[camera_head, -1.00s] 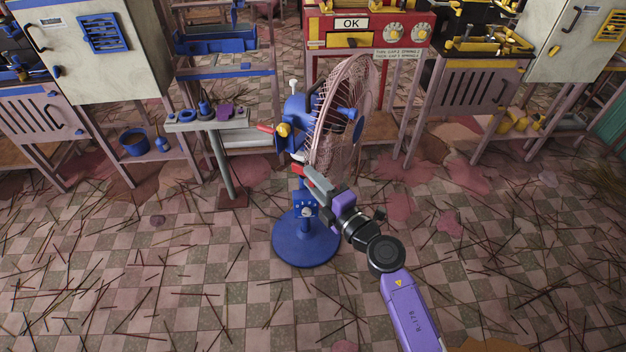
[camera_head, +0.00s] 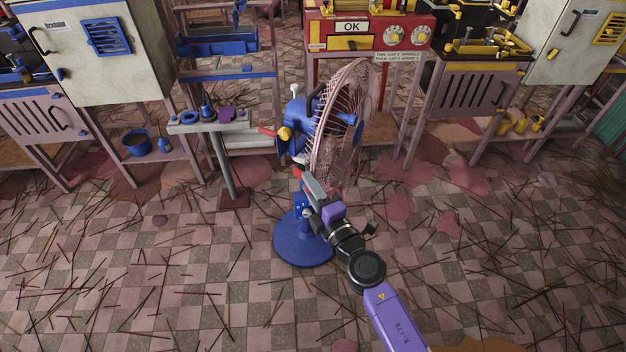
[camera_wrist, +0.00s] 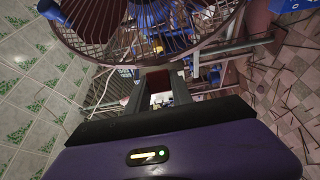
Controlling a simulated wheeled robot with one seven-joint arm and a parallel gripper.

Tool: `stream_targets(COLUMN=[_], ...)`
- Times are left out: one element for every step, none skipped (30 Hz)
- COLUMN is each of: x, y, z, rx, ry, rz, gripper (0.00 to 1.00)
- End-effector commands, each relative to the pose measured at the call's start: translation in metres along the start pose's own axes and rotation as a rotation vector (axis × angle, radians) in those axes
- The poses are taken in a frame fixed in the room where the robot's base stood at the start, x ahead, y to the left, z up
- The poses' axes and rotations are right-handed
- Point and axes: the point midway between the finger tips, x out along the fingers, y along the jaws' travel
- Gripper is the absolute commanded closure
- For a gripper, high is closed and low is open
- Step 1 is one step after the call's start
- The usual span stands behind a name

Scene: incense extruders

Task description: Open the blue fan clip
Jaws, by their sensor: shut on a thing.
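The fan stands upright, with a blue round base (camera_head: 300,243), a blue motor housing (camera_head: 297,118) and a pinkish wire cage (camera_head: 335,165). My gripper (camera_head: 302,175) is at the lower edge of the cage, in front of the stand. In the wrist view my gripper (camera_wrist: 158,72) reaches the cage's bottom rim (camera_wrist: 145,58), its jaws shut with a gap between them. The blue fan clip appears to be between the fingertips, but they hide it, and whether it is open cannot be told.
A small side table (camera_head: 210,122) with blue and purple parts stands left of the fan. A red machine (camera_head: 350,40) marked OK stands behind. Yellow-trimmed benches (camera_head: 470,75) are at the right. The tiled floor is open, strewn with thin sticks.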

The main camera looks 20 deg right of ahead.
Motion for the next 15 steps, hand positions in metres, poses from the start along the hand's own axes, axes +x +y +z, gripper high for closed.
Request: stream_targets(x=[0.001,0.001,0.001,0.001,0.001,0.001,0.001,0.001,0.001,0.001,0.001,0.002,0.002,0.002,0.002], y=[0.005,0.005,0.005,0.004,0.004,0.003,0.003,0.002,0.002,0.001,0.001,0.001,0.001,0.0,0.0], z=[-0.005,-0.007,-0.009,-0.011,-0.012,-0.014,-0.015,-0.017,-0.018,-0.02,-0.022,-0.023,-0.025,-0.025,-0.027], rx=[0.002,0.001,0.002,0.001,0.002,0.001,0.002,0.002,0.002,0.002,0.002,0.002,0.002,0.002,0.003], ry=[-0.027,-0.048,-0.076,-0.098,-0.121,-0.15,-0.173,-0.195,-0.224,-0.245,-0.266,-0.293,-0.313,-0.333,-0.357], rz=[0.003,0.003,0.004,0.004,0.005,0.005,0.006,0.006,0.006,0.006,0.006,0.007,0.006,0.006,0.006], gripper=[1.0,1.0,1.0,1.0,1.0,1.0,1.0,1.0,1.0,1.0,1.0,1.0,1.0,1.0,1.0])
